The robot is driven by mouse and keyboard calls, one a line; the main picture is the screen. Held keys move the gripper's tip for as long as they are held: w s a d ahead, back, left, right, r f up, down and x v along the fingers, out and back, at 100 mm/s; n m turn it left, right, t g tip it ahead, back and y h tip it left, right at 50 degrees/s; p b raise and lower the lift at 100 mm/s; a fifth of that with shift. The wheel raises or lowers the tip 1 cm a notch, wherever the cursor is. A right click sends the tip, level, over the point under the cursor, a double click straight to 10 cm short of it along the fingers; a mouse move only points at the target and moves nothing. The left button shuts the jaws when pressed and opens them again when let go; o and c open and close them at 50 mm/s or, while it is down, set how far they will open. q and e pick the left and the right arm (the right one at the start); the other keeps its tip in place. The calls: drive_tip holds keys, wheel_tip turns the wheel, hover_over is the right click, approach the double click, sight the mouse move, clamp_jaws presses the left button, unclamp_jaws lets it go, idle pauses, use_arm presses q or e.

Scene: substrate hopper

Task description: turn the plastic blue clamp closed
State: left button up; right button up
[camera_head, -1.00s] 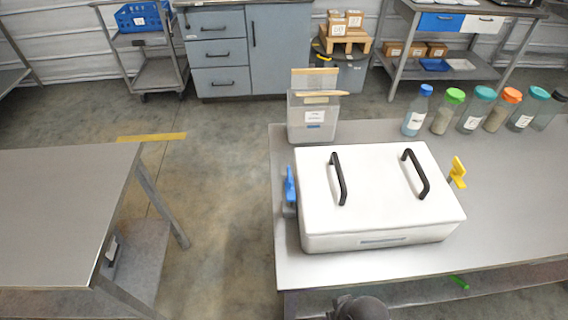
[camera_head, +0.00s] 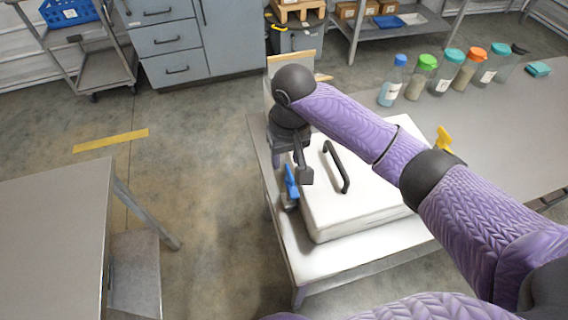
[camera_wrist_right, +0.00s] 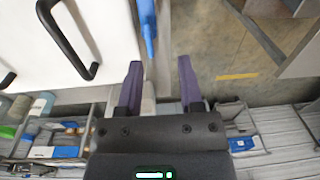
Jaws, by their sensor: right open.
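The blue clamp (camera_head: 291,182) is on the left side of the white lidded box (camera_head: 355,218). It stands roughly upright in the head view. My right gripper (camera_head: 291,168) is at the box's left edge, close to the clamp. In the right wrist view, the open fingers (camera_wrist_right: 160,78) have a clear gap, and the blue clamp (camera_wrist_right: 148,30) lies ahead of them, nearer the left finger. I cannot tell whether they touch. A yellow clamp (camera_head: 443,140) shows at the box's right side, partly behind my arm. My left gripper is out of view.
The box stands on a grey table (camera_head: 500,125). Several capped bottles (camera_head: 452,70) stand at its back. A black handle (camera_head: 336,166) rises from the lid near my gripper. A second table (camera_head: 50,225) is at left, with open floor between.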

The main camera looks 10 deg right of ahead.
sight(290, 171)
drive_tip(key=shift+w+d+r+h, duration=0.15)
drive_tip(key=shift+w+d+r, duration=0.15)
drive_tip(key=shift+r, duration=0.25)
drive_tip(key=shift+w+d+r+h, duration=0.15)
drive_tip(key=shift+w+r, duration=0.25)
drive_tip(key=shift+r, duration=0.15)
drive_tip(key=shift+w+d+m, duration=0.1)
drive_tip(key=shift+m, duration=0.2)
wheel_tip(290, 171, down, 10)
drive_tip(key=b, duration=0.3)
drive_tip(key=shift+r, duration=0.2)
clamp_jaws()
drive_tip(key=shift+r, duration=0.1)
